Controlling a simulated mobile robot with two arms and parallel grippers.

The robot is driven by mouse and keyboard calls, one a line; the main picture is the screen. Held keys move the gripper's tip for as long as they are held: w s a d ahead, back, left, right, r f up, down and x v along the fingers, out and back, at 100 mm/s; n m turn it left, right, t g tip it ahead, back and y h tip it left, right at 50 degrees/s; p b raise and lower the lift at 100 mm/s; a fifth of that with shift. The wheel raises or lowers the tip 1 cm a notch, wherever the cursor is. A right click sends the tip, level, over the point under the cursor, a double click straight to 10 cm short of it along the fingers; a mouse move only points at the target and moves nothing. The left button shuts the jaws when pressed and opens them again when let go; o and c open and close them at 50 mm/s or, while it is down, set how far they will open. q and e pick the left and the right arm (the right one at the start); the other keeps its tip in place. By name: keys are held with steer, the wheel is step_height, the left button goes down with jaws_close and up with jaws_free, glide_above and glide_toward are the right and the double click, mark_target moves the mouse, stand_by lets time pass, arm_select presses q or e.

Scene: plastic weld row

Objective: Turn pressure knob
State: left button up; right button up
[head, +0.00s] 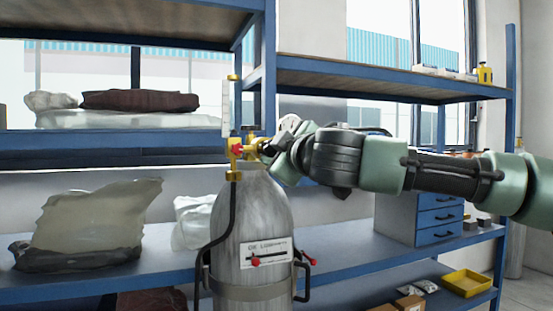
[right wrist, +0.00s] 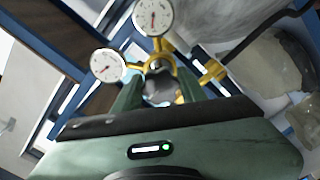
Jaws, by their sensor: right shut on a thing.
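A grey gas cylinder (head: 256,225) stands upright with a brass regulator (head: 240,148) on top. The regulator also shows in the right wrist view (right wrist: 212,72), with two round white gauges, one at the top (right wrist: 152,16) and one at the left (right wrist: 108,66). My right gripper (head: 272,149) reaches in from the right at regulator height. In the right wrist view its two fingers are closed around the dark pressure knob (right wrist: 159,86). In the head view the gripper mostly hides the knob. My left gripper is not in view.
Blue shelving (head: 345,265) runs behind the cylinder, with wrapped bundles (head: 95,222) at the left. A blue drawer unit (head: 440,218) and a yellow tray (head: 467,282) are at the right. A dark hose (head: 225,235) hangs along the cylinder's left side.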

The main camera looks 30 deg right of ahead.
steer(key=shift+f+m+b, duration=0.1)
steer(key=shift+m+b, duration=0.25)
steer(key=shift+m, duration=0.45)
steer(key=o, duration=1.4)
steer(key=shift+c, duration=0.2)
steer(key=v, duration=0.7)
steer(key=shift+s+b, duration=0.35)
steer(key=shift+b, duration=0.1)
